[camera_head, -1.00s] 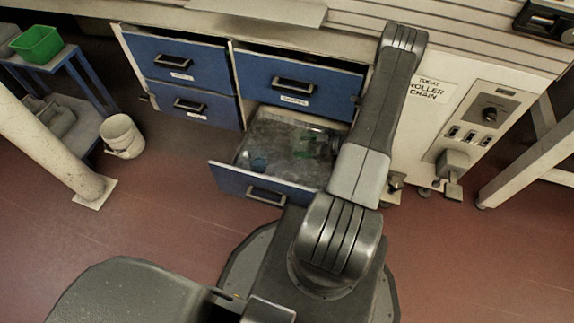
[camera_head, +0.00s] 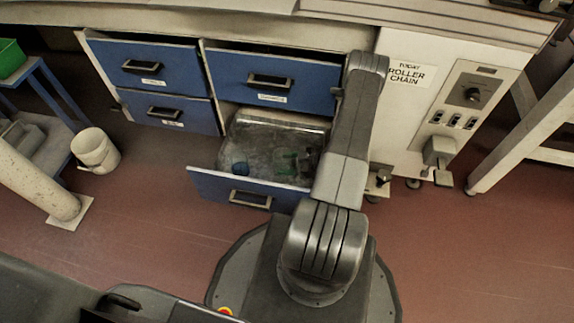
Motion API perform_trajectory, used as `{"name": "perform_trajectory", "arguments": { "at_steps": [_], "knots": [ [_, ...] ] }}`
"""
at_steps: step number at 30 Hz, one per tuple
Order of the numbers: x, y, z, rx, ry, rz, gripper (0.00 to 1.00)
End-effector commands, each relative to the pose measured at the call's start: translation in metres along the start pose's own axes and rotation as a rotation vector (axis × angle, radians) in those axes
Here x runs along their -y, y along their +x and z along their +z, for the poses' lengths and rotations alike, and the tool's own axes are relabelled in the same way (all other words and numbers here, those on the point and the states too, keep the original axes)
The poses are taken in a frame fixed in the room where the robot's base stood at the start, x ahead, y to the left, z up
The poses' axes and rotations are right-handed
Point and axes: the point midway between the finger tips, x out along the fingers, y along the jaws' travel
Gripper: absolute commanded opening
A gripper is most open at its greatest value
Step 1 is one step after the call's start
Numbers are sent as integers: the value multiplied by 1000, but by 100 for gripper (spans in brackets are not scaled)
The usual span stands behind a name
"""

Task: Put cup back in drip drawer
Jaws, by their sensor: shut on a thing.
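The drip drawer (camera_head: 243,190) is the lower right drawer of the cabinet. It is pulled open, with a blue front and a grey metal inside. A small blue round thing (camera_head: 240,168) lies in it at the left; I cannot tell whether it is the cup. Green pieces (camera_head: 288,158) lie further right, and small dark shapes beside my arm are too unclear to name. My arm reaches up across the drawer's right side. My gripper is not visible; the arm hides that area, so I cannot see what it holds.
Closed blue drawers (camera_head: 150,68) lie above and left of the open one. A control panel (camera_head: 465,100) is at the right. A white bucket (camera_head: 95,150) stands on the floor at left, near a post (camera_head: 40,185). A green bin (camera_head: 10,58) sits at far left.

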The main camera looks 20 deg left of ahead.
Motion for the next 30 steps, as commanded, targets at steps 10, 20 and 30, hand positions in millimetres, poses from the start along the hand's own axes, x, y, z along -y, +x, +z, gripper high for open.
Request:
{"name": "perform_trajectory", "arguments": {
  "at_steps": [10, 20, 30],
  "knots": [
    [-1, 1, 2, 0, -1, 1, 62],
    [-1, 0, 1, 0, -1, 1, 82],
    [-2, -26, -3, 0, 0, 6, 82]
  ]
}}
